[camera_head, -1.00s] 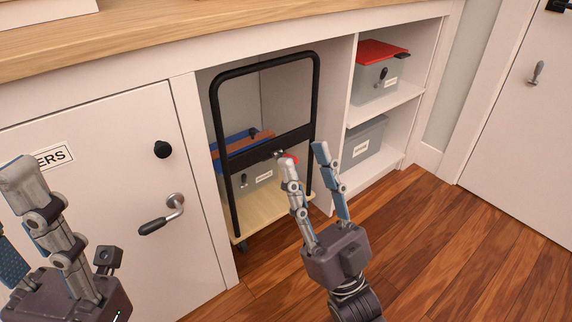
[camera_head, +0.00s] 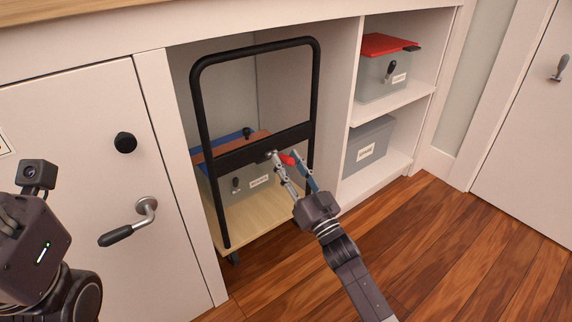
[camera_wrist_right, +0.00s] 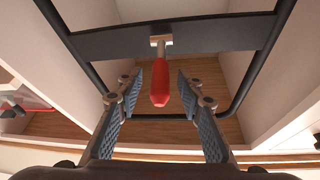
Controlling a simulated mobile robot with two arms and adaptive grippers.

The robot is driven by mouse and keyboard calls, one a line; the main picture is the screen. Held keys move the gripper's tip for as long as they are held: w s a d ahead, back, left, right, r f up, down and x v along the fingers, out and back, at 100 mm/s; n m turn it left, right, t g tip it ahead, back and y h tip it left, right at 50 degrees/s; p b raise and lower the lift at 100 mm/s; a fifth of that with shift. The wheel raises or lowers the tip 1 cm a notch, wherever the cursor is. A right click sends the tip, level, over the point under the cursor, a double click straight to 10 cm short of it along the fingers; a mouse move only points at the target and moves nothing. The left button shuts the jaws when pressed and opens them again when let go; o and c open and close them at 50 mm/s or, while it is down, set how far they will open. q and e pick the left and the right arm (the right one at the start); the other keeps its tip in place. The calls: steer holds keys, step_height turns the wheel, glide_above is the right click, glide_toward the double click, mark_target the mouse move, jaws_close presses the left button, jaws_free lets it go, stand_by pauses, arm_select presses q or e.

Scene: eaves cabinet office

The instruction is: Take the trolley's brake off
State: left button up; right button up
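The trolley (camera_head: 264,212) stands in the cabinet bay, with a light wooden deck and a black tubular handle frame (camera_head: 197,120). A red brake lever (camera_head: 287,160) sits on the frame's black crossbar. In the right wrist view the red lever (camera_wrist_right: 160,84) hangs from a metal mount on the crossbar (camera_wrist_right: 110,42). My right gripper (camera_head: 288,162) is at the lever. In the wrist view its fingers (camera_wrist_right: 160,80) are open, one on each side of the lever, with gaps showing. My left gripper is at the left edge; its fingers are out of frame.
Crates with a blue rim and brown top stand on the trolley deck. Right shelves hold a red-lidded box (camera_head: 386,70) and a grey box (camera_head: 369,145). A closed cabinet door with a lever handle (camera_head: 128,222) is at left. The wooden floor (camera_head: 430,260) at right is clear.

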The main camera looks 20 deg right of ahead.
steer(key=shift+w+a+r, duration=0.15)
steer(key=shift+w+r, duration=0.1)
steer(key=shift+w, duration=0.3)
jaws_close()
